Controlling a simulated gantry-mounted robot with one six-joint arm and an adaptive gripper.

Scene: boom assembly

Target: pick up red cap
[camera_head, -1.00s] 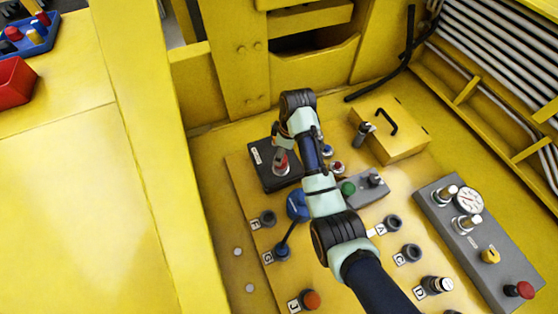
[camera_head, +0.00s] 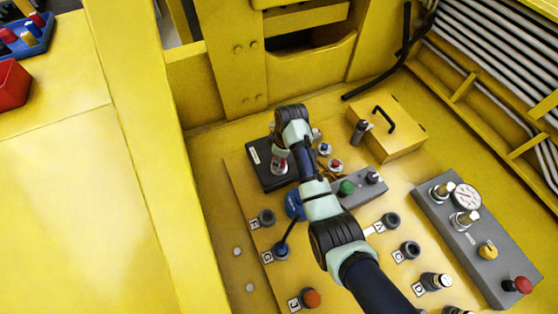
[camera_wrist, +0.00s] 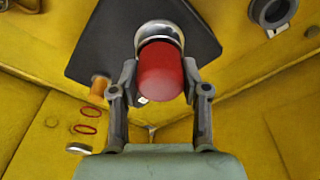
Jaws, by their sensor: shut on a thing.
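The red cap (camera_wrist: 160,78) is large in the wrist view, a rounded red cylinder over a silver ringed fitting (camera_wrist: 158,32). The fitting stands against a dark plate, which shows in the head view as a black box (camera_head: 267,183) on the yellow panel. My gripper (camera_wrist: 160,82) has one finger on each side of the cap, closed against it. In the head view my gripper is over the black box, and my wrist hides part of the cap. I cannot tell whether the cap is still seated on the fitting.
A grey block with a green button (camera_head: 346,187) and a yellow box with a black handle (camera_head: 402,140) lie right of my arm. A grey gauge panel (camera_head: 470,240) is further right. A blue tray (camera_head: 38,40) and red bin (camera_head: 12,85) stand at far left.

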